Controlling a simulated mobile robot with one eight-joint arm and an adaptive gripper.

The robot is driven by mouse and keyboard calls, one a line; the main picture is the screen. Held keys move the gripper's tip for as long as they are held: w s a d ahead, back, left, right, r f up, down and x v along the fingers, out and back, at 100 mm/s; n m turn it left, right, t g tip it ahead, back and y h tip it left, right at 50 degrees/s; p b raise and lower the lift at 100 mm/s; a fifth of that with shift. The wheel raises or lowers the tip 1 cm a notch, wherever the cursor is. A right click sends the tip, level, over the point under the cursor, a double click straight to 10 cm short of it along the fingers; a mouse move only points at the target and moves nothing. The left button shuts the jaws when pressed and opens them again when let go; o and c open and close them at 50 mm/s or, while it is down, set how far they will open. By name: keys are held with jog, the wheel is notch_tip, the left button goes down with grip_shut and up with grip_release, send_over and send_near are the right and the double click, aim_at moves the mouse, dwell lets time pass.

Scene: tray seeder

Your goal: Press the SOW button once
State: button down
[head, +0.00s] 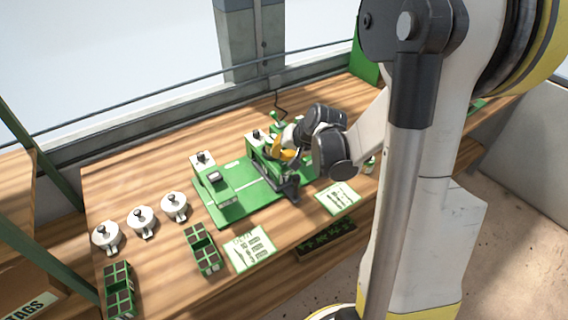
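The green tray seeder (245,188) stands on the wooden bench in the head view. It has a flat green base with a raised green block at its left front that carries a small dark grey cap (214,176). No SOW lettering can be read, so I cannot tell which part is the button. My gripper (290,190) is dark and small, over the right part of the seeder. My arm hides some of the seeder there. I cannot tell whether the fingers are open or touching anything.
Three white lidded pots (142,220) stand at the left of the bench. Two green cell trays, one near the front middle (190,247) and one at the front left (108,298), lie nearby. Printed cards (250,248) lie along the front.

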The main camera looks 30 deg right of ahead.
aim_at(281, 162)
jog(key=shift+f, duration=0.1)
jog(key=shift+f+b, duration=0.35)
jog(key=shift+b, duration=0.1)
jog(key=shift+f+b, duration=0.5)
dwell(0.6)
jog(key=shift+r, duration=0.15)
jog(key=shift+r+p, duration=0.7)
jog(key=shift+r, duration=0.1)
notch_tip(281, 162, up, 5)
jog(key=p, duration=0.4)
dwell(0.8)
